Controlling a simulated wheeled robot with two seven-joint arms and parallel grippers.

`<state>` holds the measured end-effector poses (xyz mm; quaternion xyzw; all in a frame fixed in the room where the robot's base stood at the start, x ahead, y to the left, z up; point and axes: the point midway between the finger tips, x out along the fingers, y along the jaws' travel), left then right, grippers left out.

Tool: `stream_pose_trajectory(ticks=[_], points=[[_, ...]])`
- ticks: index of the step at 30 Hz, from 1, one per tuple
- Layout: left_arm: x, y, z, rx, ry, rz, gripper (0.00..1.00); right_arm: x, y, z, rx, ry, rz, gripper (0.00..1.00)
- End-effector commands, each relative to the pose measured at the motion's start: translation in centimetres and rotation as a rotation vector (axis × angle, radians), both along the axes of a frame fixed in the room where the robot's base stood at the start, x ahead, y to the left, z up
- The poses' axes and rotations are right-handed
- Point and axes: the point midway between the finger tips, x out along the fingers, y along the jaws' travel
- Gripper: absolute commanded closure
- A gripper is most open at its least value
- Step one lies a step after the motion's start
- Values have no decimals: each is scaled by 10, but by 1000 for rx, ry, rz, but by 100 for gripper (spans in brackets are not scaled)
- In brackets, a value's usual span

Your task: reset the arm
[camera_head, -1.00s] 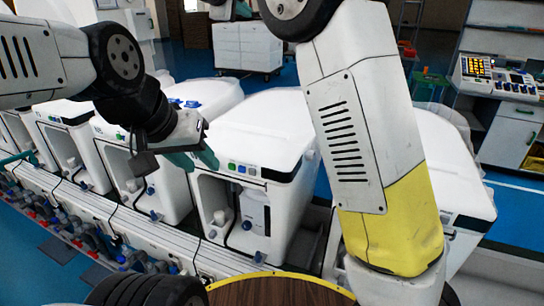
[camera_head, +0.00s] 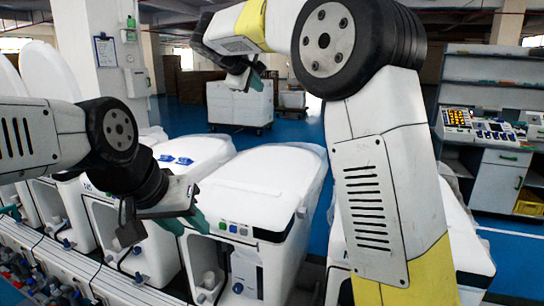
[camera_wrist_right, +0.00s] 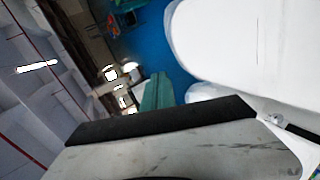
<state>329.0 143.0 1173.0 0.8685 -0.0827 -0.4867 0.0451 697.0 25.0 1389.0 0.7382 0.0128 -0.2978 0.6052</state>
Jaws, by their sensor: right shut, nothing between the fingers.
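My right arm rises through the right half of the head view and folds over at the top. Its gripper (camera_head: 243,80) hangs at upper centre, above the toilets and clear of them. In the right wrist view the teal fingers (camera_wrist_right: 157,92) are together with nothing between them. My left arm comes in from the left. Its gripper (camera_head: 186,222) has teal fingertips and is low over the front of a white toilet unit (camera_head: 262,188). Whether it touches the unit, and how far its fingers are apart, is unclear.
Several white toilet units stand in a row along a white line (camera_head: 75,266) with fittings below. A pillar (camera_head: 108,60) stands behind at left. A white cart (camera_head: 240,105) is on the blue floor. A workbench with a control panel (camera_head: 470,122) is at right.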

Motion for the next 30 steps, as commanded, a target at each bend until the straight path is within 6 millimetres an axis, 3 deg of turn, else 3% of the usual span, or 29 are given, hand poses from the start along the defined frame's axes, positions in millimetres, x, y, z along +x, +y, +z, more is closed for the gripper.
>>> stream_pose_trajectory(ticks=[1, 3, 8, 12, 18, 24, 30], points=[[0, 0, 0, 0, 0, 0, 64, -12, -30, -7, 60, 35, -26, 100], [0, 0, 0, 0, 0, 0, 64, -31, -60, -23, 152, 87, -55, 100], [0, 0, 0, 0, 0, 0, 64, -86, -115, -57, 359, 187, -128, 100], [0, 0, 0, 0, 0, 0, 64, -142, -148, -87, 543, 251, -199, 100], [0, 0, 0, 0, 0, 0, 64, -229, -174, -130, 802, 312, -314, 100], [0, 0, 0, 0, 0, 0, 64, -309, -178, -175, 1048, 333, -441, 100], [0, 0, 0, 0, 0, 0, 64, -357, -170, -207, 1210, 331, -534, 100]])
